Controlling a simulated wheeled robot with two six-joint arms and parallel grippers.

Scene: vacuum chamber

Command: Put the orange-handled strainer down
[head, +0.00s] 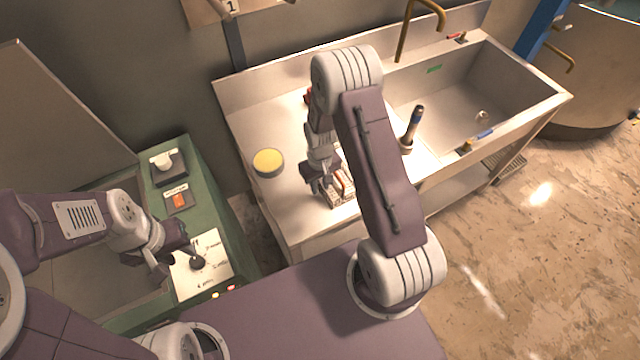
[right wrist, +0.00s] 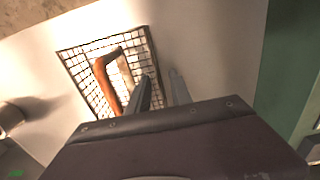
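The strainer (right wrist: 82,54) is a rectangular wire-mesh basket with an orange handle (right wrist: 103,78), seen in the right wrist view. In the head view the strainer (head: 342,188) is at the front of the pale counter beside the sink, partly hidden by my right arm. My right gripper (head: 322,186) is over its left side. In the right wrist view the right gripper's fingers (right wrist: 160,80) are apart, one over the mesh and one outside its edge, with a gap between them. My left gripper (head: 175,252) is far left, beside a black-knobbed lever on the green console; its finger gap is unclear.
The counter (head: 262,205) has a round yellow-topped tin (head: 268,162) on its left. The green console (head: 210,200) with switches is at left. Counter space around the tin is clear.

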